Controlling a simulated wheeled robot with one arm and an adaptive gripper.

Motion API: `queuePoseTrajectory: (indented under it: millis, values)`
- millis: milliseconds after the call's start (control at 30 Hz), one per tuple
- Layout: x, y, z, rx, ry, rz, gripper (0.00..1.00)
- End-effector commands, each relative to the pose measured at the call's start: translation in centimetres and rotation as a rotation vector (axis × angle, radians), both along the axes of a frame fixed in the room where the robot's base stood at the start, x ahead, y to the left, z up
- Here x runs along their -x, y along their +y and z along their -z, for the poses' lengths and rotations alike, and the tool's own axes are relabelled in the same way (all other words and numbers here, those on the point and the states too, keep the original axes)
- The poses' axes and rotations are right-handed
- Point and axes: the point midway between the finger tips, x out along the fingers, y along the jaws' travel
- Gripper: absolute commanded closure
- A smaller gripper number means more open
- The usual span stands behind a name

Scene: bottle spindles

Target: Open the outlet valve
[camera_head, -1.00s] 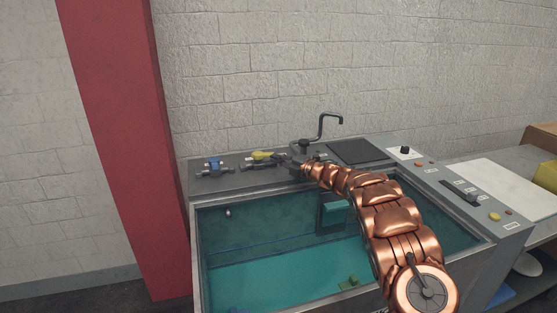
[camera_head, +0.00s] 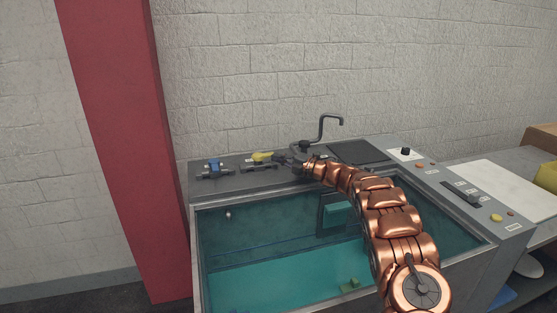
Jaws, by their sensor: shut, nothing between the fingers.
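A valve with a blue handle (camera_head: 213,165) sits at the left of the grey back ledge of the tank. A valve with a yellow handle (camera_head: 262,156) sits to its right on the same ledge. I cannot tell from the picture which of them is the outlet valve. My gripper (camera_head: 279,157) is shut and empty at the end of my copper arm. It is just right of the yellow handle, low over the ledge; whether it touches the handle is too small to tell. My gripper and wrist hide part of the ledge behind them.
The open tank (camera_head: 196,255) holds teal water with small green and yellow pieces in it. A black faucet (camera_head: 322,128) rises behind my wrist. A control panel (camera_head: 462,192) runs along the right side. A red pillar (camera_head: 125,130) stands at the left.

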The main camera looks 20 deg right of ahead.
Motion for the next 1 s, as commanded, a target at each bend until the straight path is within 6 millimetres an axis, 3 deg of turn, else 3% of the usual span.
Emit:
queuePoseTrajectory:
  millis: [667,1000]
  values:
    - [-0.3,-1.3,-0.7,0.001,-0.009,0.031,1.00]
    - [2.7,-3.1,-0.6,0.001,-0.004,0.025,1.00]
